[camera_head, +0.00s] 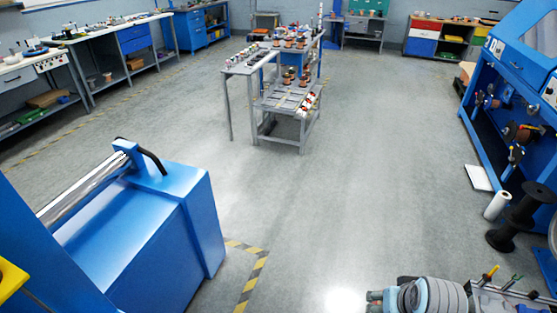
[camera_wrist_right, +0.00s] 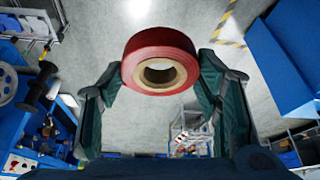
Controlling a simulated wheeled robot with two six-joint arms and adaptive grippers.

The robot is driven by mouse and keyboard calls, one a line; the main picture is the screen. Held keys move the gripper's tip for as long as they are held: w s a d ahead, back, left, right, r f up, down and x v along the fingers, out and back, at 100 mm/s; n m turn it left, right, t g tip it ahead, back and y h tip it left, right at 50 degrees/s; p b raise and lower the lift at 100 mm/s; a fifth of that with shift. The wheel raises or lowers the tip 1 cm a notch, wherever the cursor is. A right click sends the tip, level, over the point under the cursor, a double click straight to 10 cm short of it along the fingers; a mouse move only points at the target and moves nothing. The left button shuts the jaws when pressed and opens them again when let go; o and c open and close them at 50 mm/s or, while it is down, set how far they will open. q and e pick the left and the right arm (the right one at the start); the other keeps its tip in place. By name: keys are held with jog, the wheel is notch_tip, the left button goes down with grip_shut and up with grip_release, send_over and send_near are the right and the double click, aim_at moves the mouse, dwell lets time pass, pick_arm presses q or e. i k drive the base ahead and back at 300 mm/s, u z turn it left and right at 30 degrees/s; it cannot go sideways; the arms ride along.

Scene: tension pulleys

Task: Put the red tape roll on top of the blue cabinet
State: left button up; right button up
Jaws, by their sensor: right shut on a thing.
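The red tape roll (camera_wrist_right: 160,50) with a tan core shows in the right wrist view. It sits between the two teal-padded fingers of my right gripper (camera_wrist_right: 157,82), which is shut on it, with open floor behind. In the head view part of my right arm shows at the bottom right edge, and the roll cannot be made out there. A blue cabinet (camera_head: 202,32) with drawers stands by the back wall, left of centre, far from me; small items lie on its top. My left gripper is not in view.
A large blue machine (camera_head: 160,235) stands close at the left. A grey workstation (camera_head: 290,100) with small parts stands mid-floor. Blue shelving with spools, a black reel (camera_head: 520,215) and a white roll (camera_head: 496,205) are at the right. The central floor (camera_head: 340,200) is clear.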

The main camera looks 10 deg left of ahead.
aim_at(116, 259)
jog(key=i, duration=1.5)
jog(key=u, duration=3.45)
jog(key=i, duration=0.5)
jog(key=u, duration=0.1)
